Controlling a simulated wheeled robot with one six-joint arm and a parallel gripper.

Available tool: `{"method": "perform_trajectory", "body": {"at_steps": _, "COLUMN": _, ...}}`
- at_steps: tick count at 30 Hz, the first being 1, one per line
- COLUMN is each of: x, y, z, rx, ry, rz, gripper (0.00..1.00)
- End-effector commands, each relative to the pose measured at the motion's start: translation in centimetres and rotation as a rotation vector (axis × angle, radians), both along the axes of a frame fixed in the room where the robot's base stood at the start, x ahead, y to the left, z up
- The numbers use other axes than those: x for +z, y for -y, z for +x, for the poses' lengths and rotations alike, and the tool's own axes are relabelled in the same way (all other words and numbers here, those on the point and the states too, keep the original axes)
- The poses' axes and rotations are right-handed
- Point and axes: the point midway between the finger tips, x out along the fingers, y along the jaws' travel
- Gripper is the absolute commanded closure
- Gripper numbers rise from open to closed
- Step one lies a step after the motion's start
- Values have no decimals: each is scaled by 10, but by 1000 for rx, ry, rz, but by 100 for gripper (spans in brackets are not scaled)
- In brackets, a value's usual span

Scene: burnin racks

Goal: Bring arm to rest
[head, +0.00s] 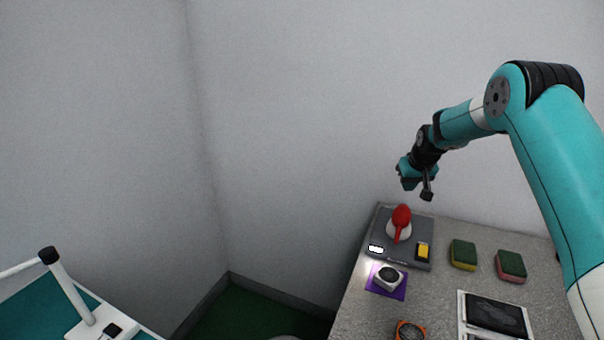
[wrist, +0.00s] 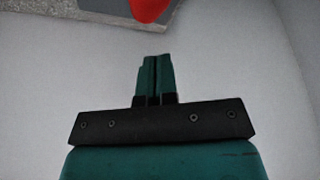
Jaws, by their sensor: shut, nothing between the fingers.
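My arm reaches in from the right in the head view, bent at the elbow, over a grey speckled counter (head: 350,318). My gripper (head: 427,194) hangs in the air above the back of the counter, near the wall. In the wrist view my gripper (wrist: 154,62) has its two teal fingers together, with nothing between them. The fingers touch nothing that I can see.
Below my gripper stands a grey device (head: 381,243) with a red-topped white part (head: 402,218). A purple mat (head: 398,294), two sponges (head: 463,254) (head: 510,265) and a white-framed panel (head: 463,315) lie nearby. A teal-topped table (head: 28,312) stands at lower left.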

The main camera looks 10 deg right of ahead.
Motion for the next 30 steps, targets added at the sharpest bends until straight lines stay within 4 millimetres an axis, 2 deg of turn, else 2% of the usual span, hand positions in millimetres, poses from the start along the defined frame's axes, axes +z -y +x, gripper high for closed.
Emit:
{"method": "perform_trajectory", "body": {"at_steps": 2, "x": 13, "y": -18, "z": -5, "rx": 28, "ry": -1, "rz": 10, "gripper": 100}}
{"method": "perform_trajectory", "body": {"at_steps": 5, "x": 41, "y": -59, "z": -24, "rx": 92, "ry": -12, "rz": 36, "gripper": 100}}
{"method": "perform_trajectory", "body": {"at_steps": 8, "x": 75, "y": -115, "z": -63, "rx": 183, "ry": -38, "rz": 72, "gripper": 100}}
{"method": "perform_trajectory", "body": {"at_steps": 9, "x": 88, "y": -137, "z": -83, "rx": 223, "ry": -51, "rz": 88, "gripper": 100}}
{"method": "perform_trajectory", "body": {"at_steps": 11, "x": 105, "y": -168, "z": -117, "rx": 281, "ry": -69, "rz": 110, "gripper": 100}}
{"method": "perform_trajectory", "body": {"at_steps": 12, "x": 115, "y": -187, "z": -141, "rx": 322, "ry": -83, "rz": 124, "gripper": 100}}
{"method": "perform_trajectory", "body": {"at_steps": 14, "x": 127, "y": -213, "z": -181, "rx": 381, "ry": -105, "rz": 144, "gripper": 100}}
{"method": "perform_trajectory", "body": {"at_steps": 18, "x": 143, "y": -259, "z": -281, "rx": 519, "ry": -157, "rz": 184, "gripper": 100}}
{"method": "perform_trajectory", "body": {"at_steps": 21, "x": 144, "y": -278, "z": -349, "rx": 605, "ry": -194, "rz": 205, "gripper": 100}}
{"method": "perform_trajectory", "body": {"at_steps": 24, "x": 139, "y": -286, "z": -402, "rx": 673, "ry": -225, "rz": 219, "gripper": 100}}
{"method": "perform_trajectory", "body": {"at_steps": 27, "x": 135, "y": -289, "z": -435, "rx": 714, "ry": -247, "rz": 228, "gripper": 100}}
{"method": "perform_trajectory", "body": {"at_steps": 30, "x": 132, "y": -289, "z": -451, "rx": 734, "ry": -258, "rz": 233, "gripper": 100}}
